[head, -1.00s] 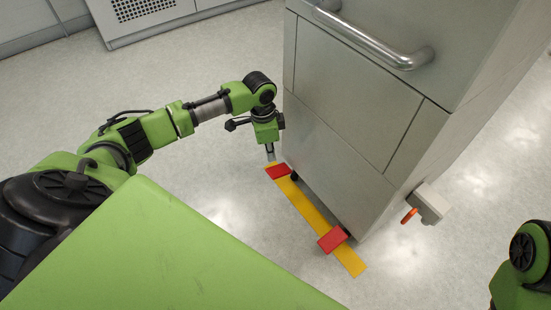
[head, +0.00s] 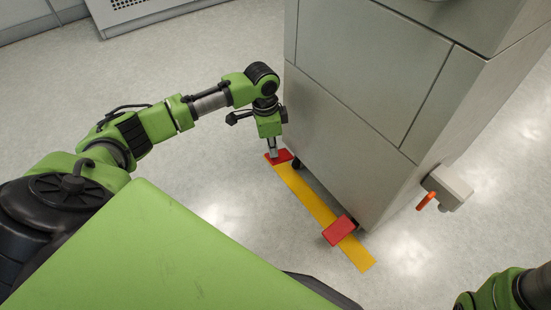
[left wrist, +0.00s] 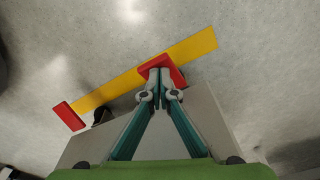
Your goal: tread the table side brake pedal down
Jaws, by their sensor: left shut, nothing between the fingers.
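Two red pedals sit on a yellow floor strip (head: 306,194) at the foot of a grey cabinet. The far pedal (head: 284,155) lies at the strip's far end and the near pedal (head: 339,230) is closer to the cabinet's near corner. The near pedal looks tilted up. My left gripper (head: 272,153) is shut and empty, pointing down with its fingertips over the far pedal; I cannot tell for sure if they press on it. In the left wrist view the fingertips (left wrist: 161,73) overlap one red pedal (left wrist: 178,74), and the other pedal (left wrist: 69,116) is apart. My right gripper is out of view.
The grey cabinet (head: 345,150) stands on dark casters right beside the strip. A small box with an orange lever (head: 427,201) sticks out from its right side. Pale floor is free left of the strip. A vented unit (head: 140,8) stands at the back.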

